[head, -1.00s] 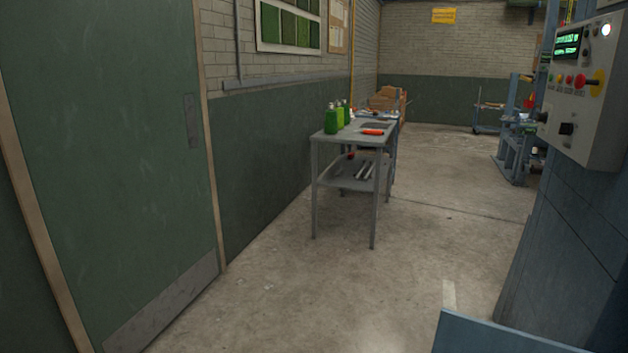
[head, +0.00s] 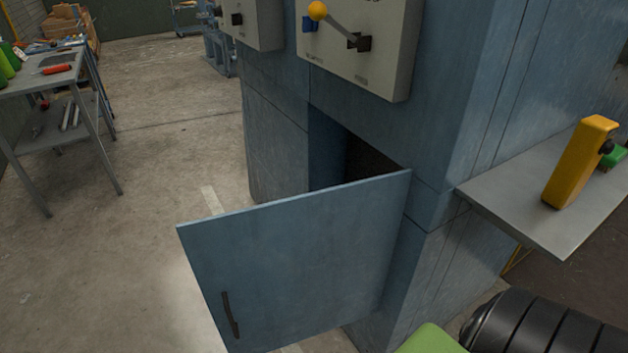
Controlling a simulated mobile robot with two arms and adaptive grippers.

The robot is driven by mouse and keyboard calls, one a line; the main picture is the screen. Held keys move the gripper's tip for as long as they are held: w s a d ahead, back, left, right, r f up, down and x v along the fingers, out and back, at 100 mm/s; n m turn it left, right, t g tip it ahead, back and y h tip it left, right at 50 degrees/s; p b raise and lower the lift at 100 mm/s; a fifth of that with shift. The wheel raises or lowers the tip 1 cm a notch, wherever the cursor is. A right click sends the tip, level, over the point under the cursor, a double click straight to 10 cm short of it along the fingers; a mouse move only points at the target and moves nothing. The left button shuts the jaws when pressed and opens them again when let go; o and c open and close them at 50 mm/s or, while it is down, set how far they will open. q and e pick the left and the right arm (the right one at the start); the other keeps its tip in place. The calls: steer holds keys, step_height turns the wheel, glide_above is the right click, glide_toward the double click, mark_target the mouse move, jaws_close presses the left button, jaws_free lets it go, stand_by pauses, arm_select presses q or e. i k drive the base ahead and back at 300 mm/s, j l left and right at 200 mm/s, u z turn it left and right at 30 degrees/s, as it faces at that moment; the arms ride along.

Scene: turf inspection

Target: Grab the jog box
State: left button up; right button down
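A yellow handheld box (head: 577,165), which looks like the jog box, stands upright and slightly tilted on a grey shelf (head: 515,205) at the right of the head view. A black round knob (head: 607,147) shows on its right side. A small green piece (head: 614,157) is beside it, and I cannot tell whether it is part of the box.
A blue cabinet door (head: 300,265) hangs open in front of the blue machine (head: 480,100). A grey control panel (head: 365,45) with a yellow-knobbed lever is above. The floor at left is clear up to a steel table (head: 60,135).

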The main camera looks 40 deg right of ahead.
mark_target(582, 154)
steer(key=z, duration=2.65)
